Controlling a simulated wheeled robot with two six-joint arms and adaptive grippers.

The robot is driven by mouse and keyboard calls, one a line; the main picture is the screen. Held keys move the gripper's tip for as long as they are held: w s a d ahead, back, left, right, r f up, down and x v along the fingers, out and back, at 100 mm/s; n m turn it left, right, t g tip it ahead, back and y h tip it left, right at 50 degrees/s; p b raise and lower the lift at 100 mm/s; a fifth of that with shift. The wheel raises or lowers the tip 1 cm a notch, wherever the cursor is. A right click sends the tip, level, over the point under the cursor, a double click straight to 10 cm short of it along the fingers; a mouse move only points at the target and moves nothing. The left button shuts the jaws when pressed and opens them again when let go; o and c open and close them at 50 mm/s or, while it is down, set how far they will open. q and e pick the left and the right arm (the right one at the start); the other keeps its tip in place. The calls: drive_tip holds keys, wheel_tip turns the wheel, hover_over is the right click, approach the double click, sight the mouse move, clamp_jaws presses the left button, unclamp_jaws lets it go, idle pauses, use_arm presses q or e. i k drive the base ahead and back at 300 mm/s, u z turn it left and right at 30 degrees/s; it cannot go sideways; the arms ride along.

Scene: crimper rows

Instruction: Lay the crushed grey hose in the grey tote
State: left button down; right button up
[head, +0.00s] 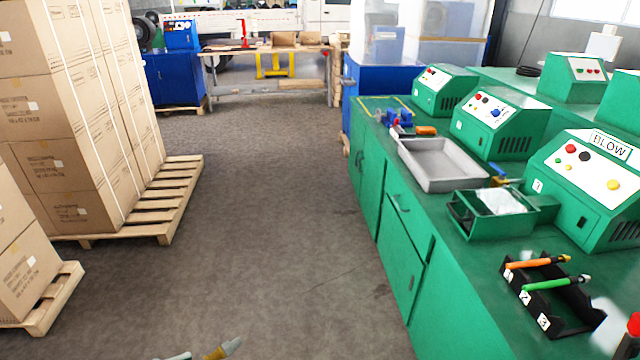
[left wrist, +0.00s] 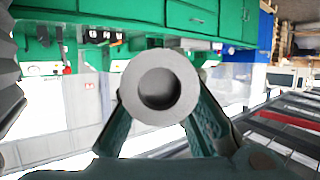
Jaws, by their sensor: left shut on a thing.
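My left gripper (left wrist: 165,125) has its two teal fingers closed around a grey hose (left wrist: 135,95), whose round, hollow end faces the left wrist camera. The hose's crushed part cannot be made out there. In the head view a pale grey tip with a brass-coloured collar (head: 215,353) shows at the bottom edge, over the floor; the gripper itself is out of that picture. The grey tote (head: 406,157) is a shallow open tray on the green bench, well ahead and to the right, and looks empty. My right gripper is in neither view.
A black rack (head: 552,322) with numbered slots on the green bench (head: 460,290) holds an orange hose (head: 538,262) and a green hose (head: 555,283). A green tray (head: 472,229) and green machines stand beyond. Boxes on pallets (head: 165,225) line the left; the floor between is clear.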

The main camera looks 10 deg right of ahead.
sight(435, 169)
drive_tip(key=i, duration=3.35)
drive_tip(key=z, duration=3.65)
